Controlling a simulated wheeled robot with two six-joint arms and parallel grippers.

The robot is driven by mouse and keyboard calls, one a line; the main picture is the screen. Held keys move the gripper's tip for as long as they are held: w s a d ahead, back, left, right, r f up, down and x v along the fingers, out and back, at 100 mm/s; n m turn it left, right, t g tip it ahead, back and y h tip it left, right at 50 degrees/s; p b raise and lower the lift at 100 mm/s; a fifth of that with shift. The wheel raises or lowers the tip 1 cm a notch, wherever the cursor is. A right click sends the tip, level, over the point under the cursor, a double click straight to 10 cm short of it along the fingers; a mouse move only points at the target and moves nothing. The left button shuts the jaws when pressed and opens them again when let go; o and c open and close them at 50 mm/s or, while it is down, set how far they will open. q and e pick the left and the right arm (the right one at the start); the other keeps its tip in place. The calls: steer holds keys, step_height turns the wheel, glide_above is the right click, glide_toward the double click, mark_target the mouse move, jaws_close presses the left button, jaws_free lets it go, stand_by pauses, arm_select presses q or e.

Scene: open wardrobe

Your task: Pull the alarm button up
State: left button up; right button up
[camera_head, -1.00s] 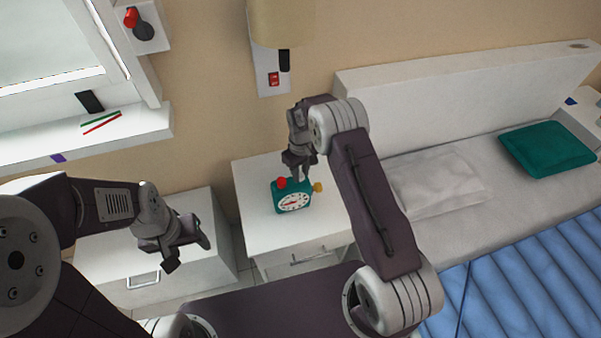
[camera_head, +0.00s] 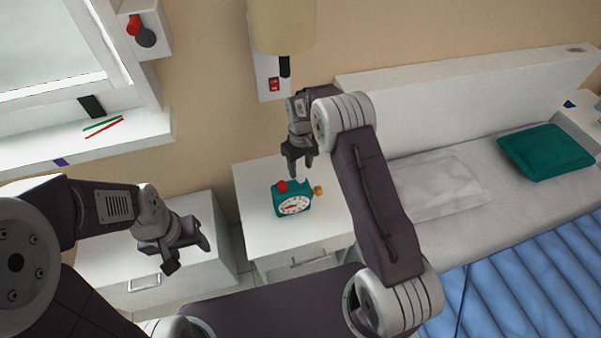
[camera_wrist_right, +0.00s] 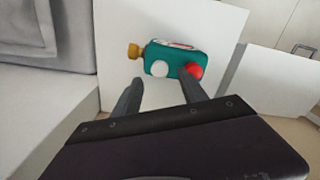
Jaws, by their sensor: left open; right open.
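A teal alarm clock (camera_head: 292,201) with a white dial stands on the white nightstand (camera_head: 252,218). A red button (camera_head: 282,186) sits on its top left and a yellow knob (camera_head: 317,190) on its right side. In the right wrist view the clock (camera_wrist_right: 178,56) shows the red button (camera_wrist_right: 194,70), a white round button (camera_wrist_right: 160,69) and the yellow knob (camera_wrist_right: 134,51). My right gripper (camera_head: 299,165) is open and empty just above the clock. Its fingers (camera_wrist_right: 160,90) span the view below the clock. My left gripper (camera_head: 188,256) is open and empty at the left.
A second white cabinet (camera_head: 205,210) stands left of the nightstand. A wall lamp (camera_head: 283,25) with a red switch (camera_head: 274,84) is above. The bed (camera_head: 455,215) with a teal pillow (camera_head: 546,150) is at the right. The nightstand top around the clock is clear.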

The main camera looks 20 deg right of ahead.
step_height(320, 180, up, 5)
steer(key=shift+r, duration=0.1)
stand_by(0.4)
step_height(320, 180, up, 6)
steer(key=t, duration=0.1)
glide_above(301, 176)
steer(key=s+d+r, duration=0.1)
steer(key=s+r, duration=0.3)
steer(key=s, duration=0.2)
steer(key=s+f+m, duration=0.2)
steer(key=s, duration=0.7)
steer(key=s+d+f+m, duration=0.1)
steer(key=s+f+m, duration=0.2)
steer(key=s, duration=0.6)
steer(key=shift+d+f, duration=0.2)
steer(key=shift+f, duration=0.05)
